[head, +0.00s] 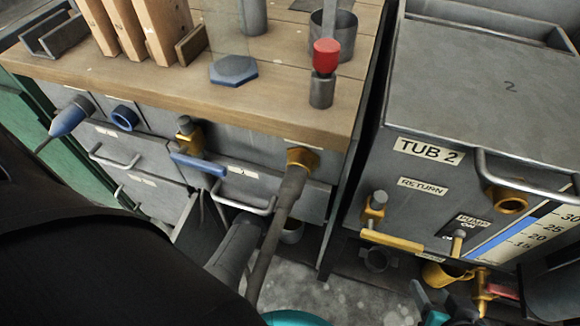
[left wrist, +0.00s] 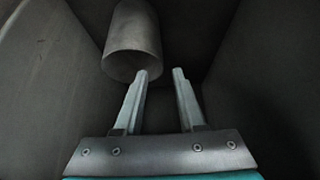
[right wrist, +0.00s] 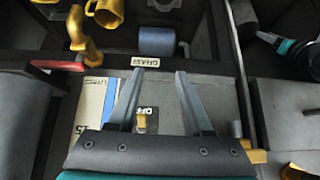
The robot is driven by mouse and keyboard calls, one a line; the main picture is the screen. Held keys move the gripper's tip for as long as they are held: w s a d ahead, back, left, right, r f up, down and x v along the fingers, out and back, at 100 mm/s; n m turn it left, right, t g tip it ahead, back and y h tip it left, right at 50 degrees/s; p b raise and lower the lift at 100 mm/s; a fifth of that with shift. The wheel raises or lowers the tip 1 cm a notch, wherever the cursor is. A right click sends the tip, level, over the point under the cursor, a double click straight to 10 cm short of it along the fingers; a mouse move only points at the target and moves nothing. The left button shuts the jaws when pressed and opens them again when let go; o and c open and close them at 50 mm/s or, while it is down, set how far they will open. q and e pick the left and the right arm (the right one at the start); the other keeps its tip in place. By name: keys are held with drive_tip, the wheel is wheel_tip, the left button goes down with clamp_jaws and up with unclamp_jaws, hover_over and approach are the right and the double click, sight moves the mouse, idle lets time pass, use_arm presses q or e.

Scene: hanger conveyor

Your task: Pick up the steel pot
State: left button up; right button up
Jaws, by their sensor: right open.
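An open grey steel pot (head: 345,45) stands on the wooden bench top, near its right end. A grey upright bar partly hides it, and I cannot tell whether the bar stands inside it. My right gripper (head: 440,300) is low at the bottom right, in front of the TUB 2 tank and well away from the pot. In the right wrist view its fingers (right wrist: 159,88) are apart with nothing between them. In the left wrist view my left gripper (left wrist: 160,72) has its fingers apart and empty. A grey cylinder (left wrist: 132,42) is just beyond the left fingertips.
A red-topped steel piece (head: 324,72) and a blue hexagonal block (head: 234,70) are on the bench (head: 290,88). The TUB 2 tank (head: 480,90) stands to the right, with valves and a rail. A yellow mug (head: 440,272) is low beneath it. A narrow gap separates bench and tank.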

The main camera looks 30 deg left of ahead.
use_arm(q)
drive_tip(key=shift+b+x, duration=2.35)
drive_tip(key=shift+x, duration=0.15)
use_arm(e)
drive_tip(key=w+a+r+t+y, duration=0.2)
drive_tip(key=a+r+t+y, duration=0.1)
drive_tip(key=a+t, duration=0.4)
drive_tip(key=shift+a+t+y, duration=0.35)
drive_tip(key=shift+t+y, duration=0.25)
use_arm(q)
drive_tip(key=shift+w+a+r, duration=0.1)
drive_tip(key=shift+w+r, duration=0.05)
drive_tip(key=shift+w, duration=0.05)
drive_tip(key=shift+c, duration=0.3)
clamp_jaws()
